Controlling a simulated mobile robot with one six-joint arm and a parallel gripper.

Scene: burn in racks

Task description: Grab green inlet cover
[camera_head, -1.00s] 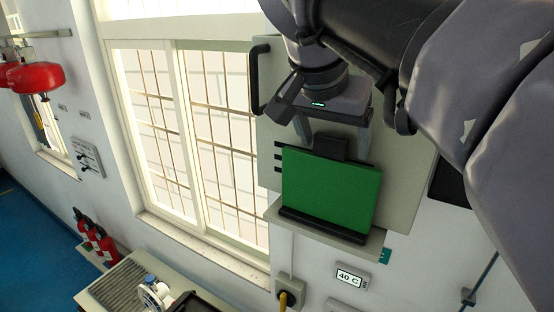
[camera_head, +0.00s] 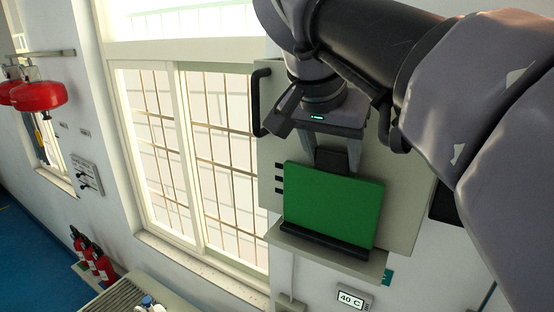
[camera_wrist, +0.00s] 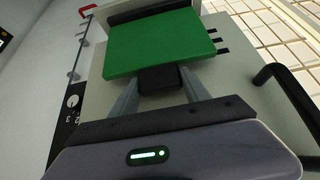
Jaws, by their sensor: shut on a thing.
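The green inlet cover (camera_head: 332,207) is a flat green panel with a black block-shaped handle (camera_head: 331,160) on its top edge. Its lower edge is at a black strip on a pale ledge (camera_head: 322,248) of the grey cabinet. My gripper (camera_head: 332,163) comes from above, with its fingers on either side of the black handle, shut on it. In the wrist view the cover (camera_wrist: 160,43) lies beyond the fingers, with the black handle (camera_wrist: 160,80) between the fingertips. Whether the cover is seated or clear of the ledge cannot be told.
The grey cabinet (camera_head: 268,180) with a black side handle (camera_head: 258,103) stands behind the cover. A window (camera_head: 190,150) is to its left. A 40 C display (camera_head: 350,299) is below right. Red extinguishers (camera_head: 92,255) and a red tank (camera_head: 40,94) are at far left.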

